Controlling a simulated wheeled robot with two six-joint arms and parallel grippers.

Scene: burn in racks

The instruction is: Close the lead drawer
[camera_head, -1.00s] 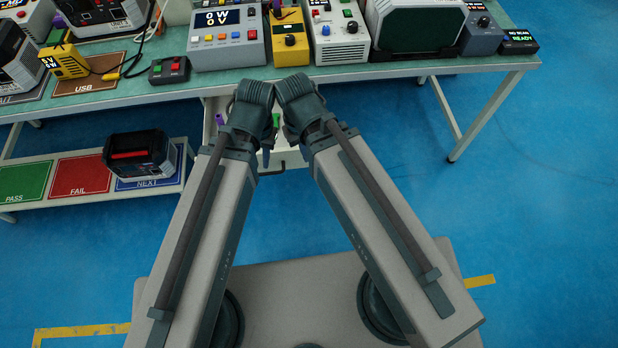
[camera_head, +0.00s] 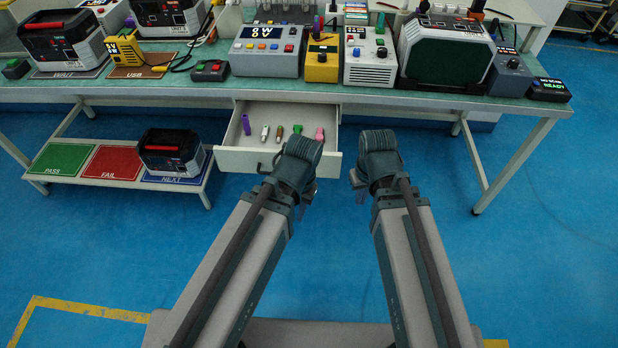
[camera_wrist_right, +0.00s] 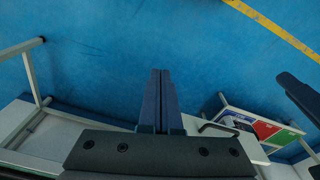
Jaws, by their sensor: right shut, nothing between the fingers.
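The lead drawer (camera_head: 232,160) is pulled out under the bench in the head view. Several colored leads or connectors lie in it, including a purple one (camera_head: 246,124) and a pink one (camera_head: 320,134). Its dark handle (camera_head: 263,169) shows on the front, partly behind my left arm; the handle also shows in the right wrist view (camera_wrist_right: 218,128). My left gripper (camera_head: 303,207) hangs in front of the drawer's right part, its jaws too small to read. My right gripper (camera_head: 361,194) is right of the drawer, apart from it. In the right wrist view its fingers (camera_wrist_right: 160,98) are shut and empty.
The green-topped bench (camera_head: 215,92) carries several instruments and battery-like units. A lower shelf at left has pass (camera_head: 62,160), fail (camera_head: 112,162) and next mats, with a black unit (camera_head: 170,150) on the next mat. Blue floor is clear at right, beyond a bench leg (camera_head: 510,165).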

